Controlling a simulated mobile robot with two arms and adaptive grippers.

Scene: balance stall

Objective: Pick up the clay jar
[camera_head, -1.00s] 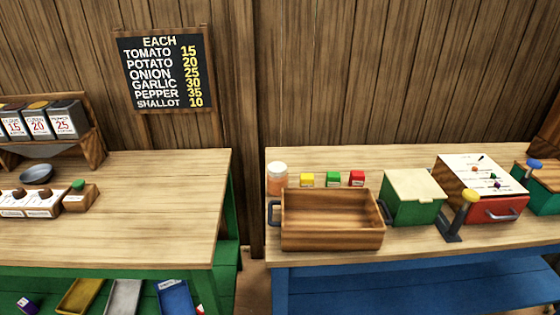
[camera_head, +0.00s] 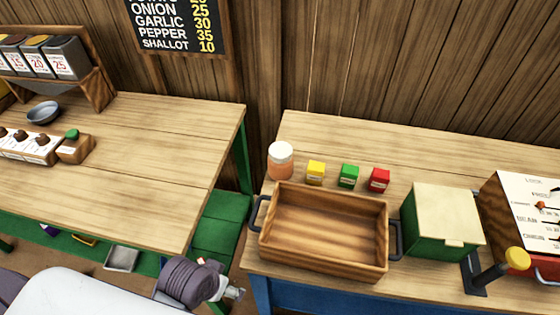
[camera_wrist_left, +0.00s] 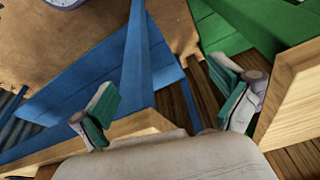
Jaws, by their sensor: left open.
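A small jar (camera_head: 281,161) with an orange-pink body and a whitish top stands upright on the right table, at its left end behind the wooden tray. It is the only jar I see, and I take it as the clay jar. My left gripper (camera_head: 236,293) is low at the bottom of the head view, left of the right table and well apart from the jar. In the left wrist view the left gripper (camera_wrist_left: 168,108) has its two green-padded fingers wide apart with nothing between them. The jar is not seen there. My right gripper is not in view.
An empty wooden tray (camera_head: 322,257) with dark handles stands in front of the jar. Yellow (camera_head: 315,173), green (camera_head: 348,176) and red (camera_head: 379,180) small boxes stand right of it. A green box (camera_head: 440,232) stands farther right.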

